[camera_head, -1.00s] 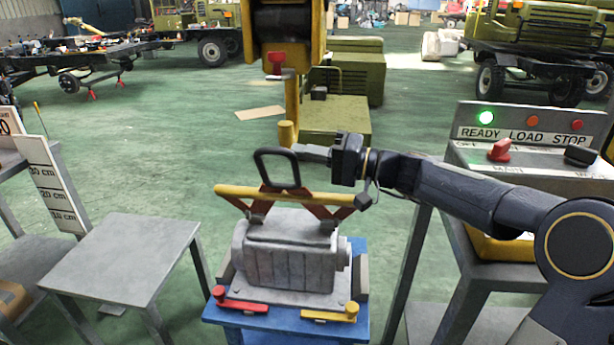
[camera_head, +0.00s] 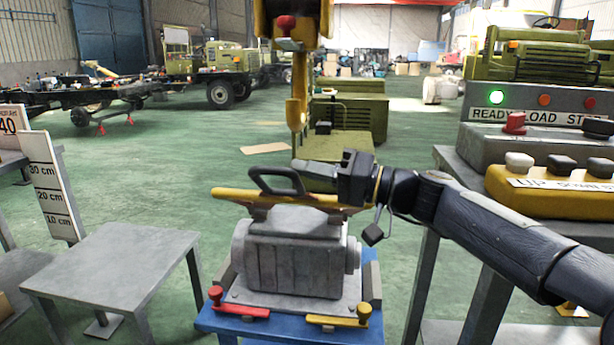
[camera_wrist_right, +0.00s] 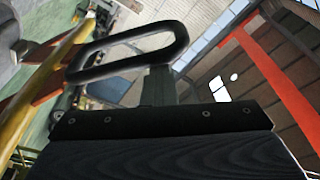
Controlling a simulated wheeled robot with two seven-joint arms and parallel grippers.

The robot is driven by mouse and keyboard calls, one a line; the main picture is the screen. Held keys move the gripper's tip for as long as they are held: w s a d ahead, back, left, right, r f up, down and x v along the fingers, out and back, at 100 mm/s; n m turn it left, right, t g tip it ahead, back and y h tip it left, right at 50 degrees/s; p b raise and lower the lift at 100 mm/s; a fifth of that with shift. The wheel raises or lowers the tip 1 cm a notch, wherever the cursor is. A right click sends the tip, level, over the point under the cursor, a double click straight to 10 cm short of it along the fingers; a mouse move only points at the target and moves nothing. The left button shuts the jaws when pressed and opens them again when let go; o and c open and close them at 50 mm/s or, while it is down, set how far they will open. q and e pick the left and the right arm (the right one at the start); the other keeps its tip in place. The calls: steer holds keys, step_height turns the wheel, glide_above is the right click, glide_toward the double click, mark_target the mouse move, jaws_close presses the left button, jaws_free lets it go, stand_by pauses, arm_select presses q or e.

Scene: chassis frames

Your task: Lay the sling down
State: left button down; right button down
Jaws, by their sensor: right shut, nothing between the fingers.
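The sling is a yellow bar (camera_head: 232,194) with a black loop handle (camera_head: 268,172) on top. The bar lies low across the grey ribbed casting (camera_head: 290,262), and the loop leans over low above the bar. My right gripper (camera_head: 312,175) is shut and empty, its fingertips at the right side of the loop; contact is unclear. My left gripper is out of view.
The casting sits on a blue stand (camera_head: 215,322) with red (camera_head: 240,310) and yellow (camera_head: 335,320) clamps. A yellow crane hook (camera_head: 296,110) hangs behind. A bare grey table (camera_head: 115,265) stands left. A control panel (camera_head: 540,125) and yellow pendant (camera_head: 550,190) are at right.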

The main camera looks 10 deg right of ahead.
steer(key=shift+s+a+f, duration=0.25)
steer(key=shift+a+f, duration=0.1)
steer(key=shift+f, duration=0.3)
steer(key=s+a+r+p, duration=0.3)
steer(key=s+r+p, duration=0.2)
steer(key=s+r, duration=0.8)
steer(key=shift+r+p, duration=0.3)
steer(key=shift+r, duration=0.3)
steer(key=s+d+f+m+g+h, duration=0.1)
steer(key=s+d+f+h, duration=0.3)
steer(key=f, duration=0.9)
steer(key=s+d+f+m+g+h, duration=0.1)
steer(key=s+d+f+g+h, duration=0.3)
steer(key=f, duration=0.9)
steer(key=s+d+f+m+t+h, duration=0.15)
steer(key=s+f+h, duration=0.5)
steer(key=f, duration=0.65)
step_height(320, 180, up, 32)
steer(key=y+p, duration=0.1)
steer(key=p, duration=3)
steer(key=shift+s+d+g+y, duration=0.3)
steer(key=shift+s+g+y, duration=0.05)
steer(key=shift+s+g, duration=0.1)
